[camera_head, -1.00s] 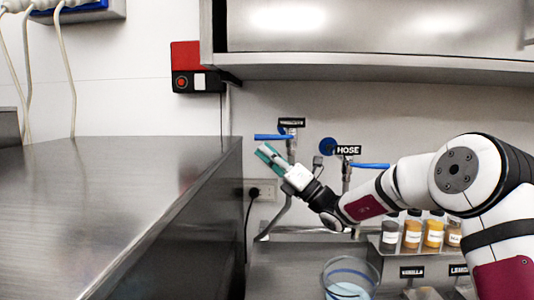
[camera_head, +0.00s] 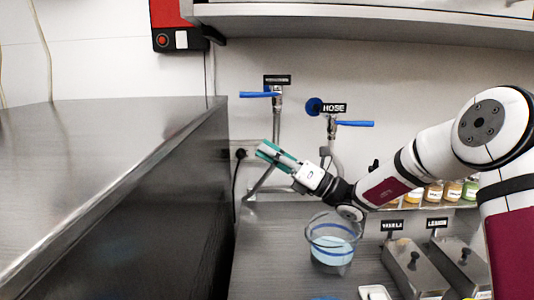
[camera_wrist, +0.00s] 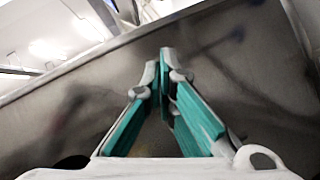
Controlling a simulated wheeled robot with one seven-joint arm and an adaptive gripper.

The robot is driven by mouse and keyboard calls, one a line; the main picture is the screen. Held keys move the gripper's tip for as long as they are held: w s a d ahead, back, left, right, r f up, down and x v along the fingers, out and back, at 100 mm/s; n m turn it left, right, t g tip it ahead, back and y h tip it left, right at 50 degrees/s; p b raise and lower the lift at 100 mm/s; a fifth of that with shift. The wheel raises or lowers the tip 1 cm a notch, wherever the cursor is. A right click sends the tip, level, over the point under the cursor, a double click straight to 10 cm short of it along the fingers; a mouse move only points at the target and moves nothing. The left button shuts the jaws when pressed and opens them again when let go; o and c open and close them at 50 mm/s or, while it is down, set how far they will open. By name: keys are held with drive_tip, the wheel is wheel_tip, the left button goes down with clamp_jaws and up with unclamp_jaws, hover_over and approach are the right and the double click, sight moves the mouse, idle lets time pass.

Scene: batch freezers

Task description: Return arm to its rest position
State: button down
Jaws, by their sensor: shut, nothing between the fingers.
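My gripper (camera_head: 268,151) is in the middle of the head view, in the air between the steel counter and the taps. Its teal fingers point up and to the left. In the wrist view my gripper (camera_wrist: 165,52) shows its two fingers shut, tips together, with nothing between them. My white and dark red arm reaches in from the right side of the head view, bent at the elbow.
A tall steel counter (camera_head: 110,170) fills the left. Two taps with blue handles (camera_head: 355,124) are on the back wall. A clear container (camera_head: 333,240) stands below my wrist. Lidded steel bins (camera_head: 412,268) and bottles (camera_head: 433,194) are at right. A shelf (camera_head: 370,22) hangs above.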

drive_tip(key=s+a+f+n+g+h, duration=0.2)
drive_tip(key=s+n+g+h, duration=0.4)
drive_tip(key=s, duration=0.5)
drive_tip(key=s+a+f+n+g+h, duration=0.2)
drive_tip(key=s+a+f+n+h, duration=0.15)
drive_tip(key=s+n, duration=0.6)
drive_tip(key=s+d+f+n+t+h, duration=0.1)
drive_tip(key=s+d+n+t+h, duration=0.2)
drive_tip(key=s+d+n+h, duration=0.3)
drive_tip(key=s+d+f+n+t+h, duration=0.1)
drive_tip(key=s+d+n+t+h, duration=0.1)
drive_tip(key=s+d+n+h, duration=0.4)
drive_tip(key=s+d+h, duration=0.1)
drive_tip(key=s+d, duration=0.4)
drive_tip(key=d, duration=0.6)
drive_tip(key=shift+s+d+f+t, duration=0.2)
drive_tip(key=shift+d+f+t, duration=0.05)
drive_tip(key=shift+f+t, duration=0.15)
